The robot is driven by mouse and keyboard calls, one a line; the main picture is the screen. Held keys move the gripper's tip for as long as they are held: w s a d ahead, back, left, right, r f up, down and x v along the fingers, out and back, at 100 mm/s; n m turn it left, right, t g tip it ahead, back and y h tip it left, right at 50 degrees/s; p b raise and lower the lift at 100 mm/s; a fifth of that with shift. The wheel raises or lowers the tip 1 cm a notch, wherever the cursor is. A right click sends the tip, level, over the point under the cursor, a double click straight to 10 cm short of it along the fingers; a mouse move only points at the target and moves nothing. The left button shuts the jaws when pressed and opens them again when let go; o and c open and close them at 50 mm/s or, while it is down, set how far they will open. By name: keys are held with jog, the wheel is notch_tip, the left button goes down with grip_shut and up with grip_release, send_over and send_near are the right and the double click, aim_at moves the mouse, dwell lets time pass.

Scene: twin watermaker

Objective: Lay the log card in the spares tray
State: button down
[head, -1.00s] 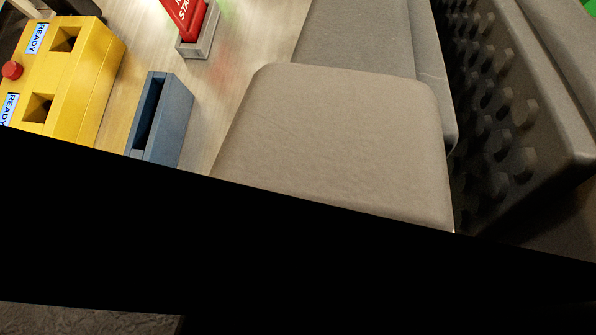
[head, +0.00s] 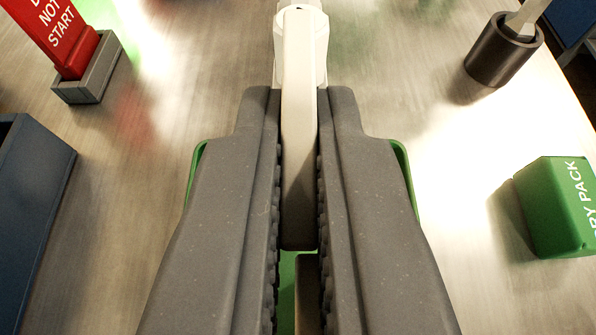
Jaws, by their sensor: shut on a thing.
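My gripper (head: 300,110) reaches up the middle of the head view, with two dark grey ridged fingers. It is shut on a pale off-white piece (head: 299,160), which I take to be the log card seen nearly edge-on. Its rounded far end sticks out past the fingertips. A green tray (head: 403,170), seemingly the spares tray, lies below the gripper. Its rim shows on both sides of the fingers, and most of its inside is hidden. A beige piece (head: 307,295) shows low between the fingers; I cannot tell whether it lies in the tray.
A red sign (head: 62,30) stands in a grey base (head: 88,82) at the upper left. A dark blue holder (head: 30,200) is at the left edge. A black cup (head: 502,50) with a grey tool stands upper right. A green pack (head: 560,205) is at the right. Metal table between is bare.

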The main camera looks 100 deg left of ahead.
jog(key=c, duration=1.6)
grip_release()
jog(key=shift+a+f, duration=0.2)
jog(key=shift+f, duration=0.2)
jog(key=shift+r, duration=0.15)
jog(key=shift+w+d+r, duration=0.15)
jog(key=shift+d+r, duration=0.1)
jog(key=shift+d, duration=0.3)
jog(key=p+v, duration=0.1)
jog(key=v, duration=1)
